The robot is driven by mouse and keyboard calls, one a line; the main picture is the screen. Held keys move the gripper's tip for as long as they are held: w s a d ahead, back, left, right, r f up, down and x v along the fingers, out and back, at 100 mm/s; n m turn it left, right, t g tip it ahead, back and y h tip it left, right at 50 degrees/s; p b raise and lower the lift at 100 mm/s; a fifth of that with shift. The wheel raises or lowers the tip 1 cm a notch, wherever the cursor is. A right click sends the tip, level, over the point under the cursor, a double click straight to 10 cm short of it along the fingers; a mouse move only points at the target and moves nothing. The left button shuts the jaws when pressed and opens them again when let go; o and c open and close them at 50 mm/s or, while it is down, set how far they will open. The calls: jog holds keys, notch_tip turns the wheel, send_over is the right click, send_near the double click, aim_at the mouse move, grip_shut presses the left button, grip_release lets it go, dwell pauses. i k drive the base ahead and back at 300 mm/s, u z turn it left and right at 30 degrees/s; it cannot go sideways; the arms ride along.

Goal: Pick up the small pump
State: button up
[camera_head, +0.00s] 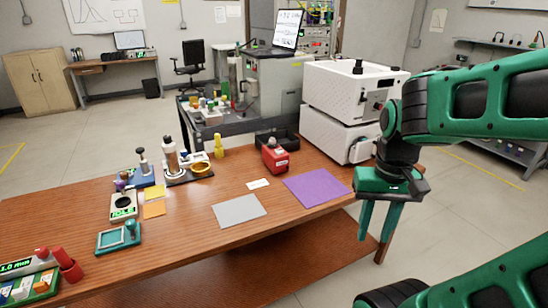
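The thing that best fits the small pump is a compact red device (276,160) with a grey knob on top and a pale label on its front. It stands upright on the wooden table (180,242), in front of a black open bin. A slim dark-topped item (143,160) on a blue base stands further left; I cannot tell what it is. My gripper (377,238) is green and hangs with its fingers down at the table's right end, well to the right of the red device. Its fingers are apart with nothing between them.
A purple mat (318,190) and a grey mat (239,211) lie bare in front of the red device. A white machine (335,130) stands at the back right. A yellow bottle (218,147), a scale (123,206) and a teal tray (117,238) are further left.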

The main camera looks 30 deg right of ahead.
aim_at(277, 164)
jog(key=u, duration=0.55)
jog(key=k, duration=0.65)
jog(key=u, duration=0.95)
jog(key=k, duration=0.7)
jog(key=u, duration=0.25)
jog(key=i, duration=0.7)
jog(key=z, duration=1.05)
jog(key=i, duration=0.9)
jog(key=z, duration=0.95)
jog(key=i, duration=0.45)
jog(key=z, duration=0.35)
